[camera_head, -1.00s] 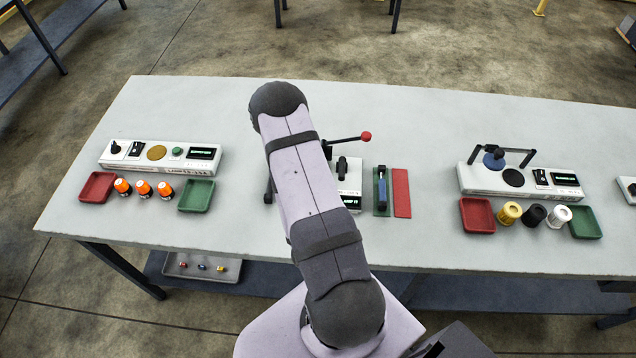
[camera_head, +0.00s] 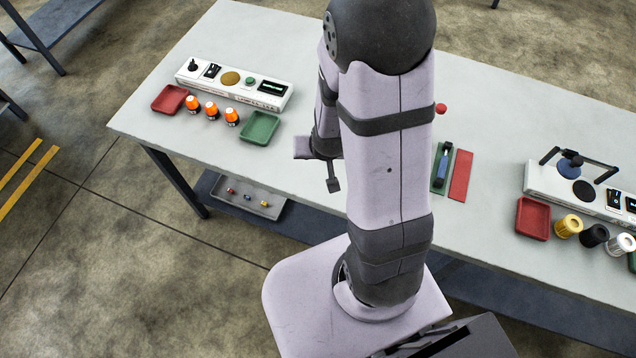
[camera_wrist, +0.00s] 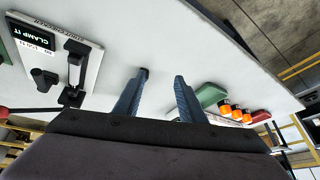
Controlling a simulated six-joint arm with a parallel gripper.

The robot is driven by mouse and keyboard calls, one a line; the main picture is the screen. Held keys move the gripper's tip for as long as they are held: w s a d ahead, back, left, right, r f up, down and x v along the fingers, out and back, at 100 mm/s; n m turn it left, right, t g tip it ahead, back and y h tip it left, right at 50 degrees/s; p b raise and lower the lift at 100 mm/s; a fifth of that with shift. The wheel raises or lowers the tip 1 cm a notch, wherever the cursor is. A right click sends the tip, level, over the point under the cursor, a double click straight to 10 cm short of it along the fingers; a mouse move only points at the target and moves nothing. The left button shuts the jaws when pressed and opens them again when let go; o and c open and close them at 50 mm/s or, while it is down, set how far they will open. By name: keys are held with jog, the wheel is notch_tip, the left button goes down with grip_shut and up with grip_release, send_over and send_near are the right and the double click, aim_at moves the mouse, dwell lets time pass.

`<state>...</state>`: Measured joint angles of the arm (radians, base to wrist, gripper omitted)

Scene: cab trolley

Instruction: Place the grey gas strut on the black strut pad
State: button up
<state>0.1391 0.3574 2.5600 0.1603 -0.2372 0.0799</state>
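On the bench (camera_head: 290,150) stand a left panel (camera_head: 232,83), red tray (camera_head: 170,99), orange-capped pieces (camera_head: 211,111) and green tray (camera_head: 259,127). A clamp device (camera_wrist: 55,60) shows in the wrist view.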

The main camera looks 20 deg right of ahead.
jog(key=s+a+r+n+g+y, duration=0.1)
jog(key=s+a+r+n+g, duration=0.3)
jog(key=s+r, duration=0.5)
jog(key=s+a+g, duration=0.1)
jog(key=s, duration=0.2)
jog(key=shift+s+a+n, duration=0.3)
jog(key=shift+a, duration=0.1)
jog(key=shift+f, duration=0.1)
notch_tip(320, 180, down, 17)
jog(key=b, duration=1.7)
jog(key=shift+f, duration=0.1)
